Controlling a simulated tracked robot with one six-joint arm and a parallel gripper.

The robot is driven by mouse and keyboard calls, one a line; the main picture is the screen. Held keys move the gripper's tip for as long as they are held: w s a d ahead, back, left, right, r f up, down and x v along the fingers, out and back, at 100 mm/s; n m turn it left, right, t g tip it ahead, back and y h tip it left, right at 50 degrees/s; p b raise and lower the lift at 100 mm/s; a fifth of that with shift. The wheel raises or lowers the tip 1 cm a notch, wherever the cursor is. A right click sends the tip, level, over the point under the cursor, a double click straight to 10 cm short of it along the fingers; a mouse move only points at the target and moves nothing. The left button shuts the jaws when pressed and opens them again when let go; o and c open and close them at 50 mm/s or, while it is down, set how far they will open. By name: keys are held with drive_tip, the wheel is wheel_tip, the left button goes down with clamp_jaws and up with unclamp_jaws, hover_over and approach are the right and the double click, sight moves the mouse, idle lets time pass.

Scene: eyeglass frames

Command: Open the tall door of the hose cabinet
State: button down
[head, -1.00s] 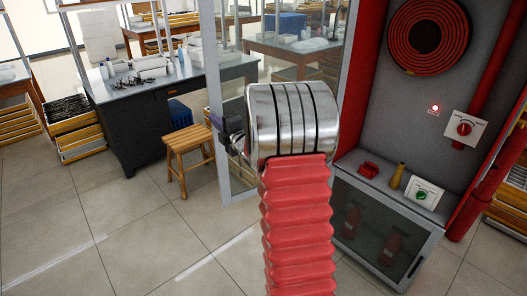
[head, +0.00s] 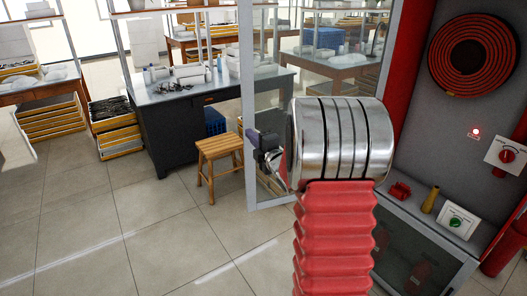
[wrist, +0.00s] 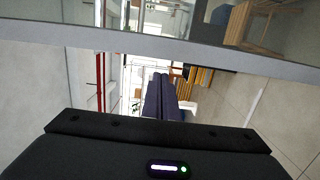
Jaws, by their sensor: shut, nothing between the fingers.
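The tall door (head: 247,110) is a glass pane in a light grey frame. In the head view it stands swung out to the left of the hose cabinet (head: 455,130), whose inside shows. Its right part is hidden behind my arm. My gripper (head: 254,138) is at the door's free-edge upright, partly hidden by my silver wrist. In the wrist view my gripper (wrist: 160,78) is shut and empty, its dark fingers together. The door frame (wrist: 150,43) crosses the top of that view, close to the fingertips. I cannot tell if they touch.
In the cabinet are a red hose reel (head: 474,55), a red knob (head: 506,156) and a lower glass-fronted compartment (head: 405,265). A wooden stool (head: 218,155) and a dark desk (head: 175,125) stand left of the door. The tiled floor at front left is clear.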

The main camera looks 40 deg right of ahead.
drive_tip(key=s+a, duration=0.2)
drive_tip(key=s, duration=0.6)
drive_tip(key=shift+s+a, duration=0.15)
drive_tip(key=shift+a, duration=0.2)
drive_tip(key=shift+f, duration=0.15)
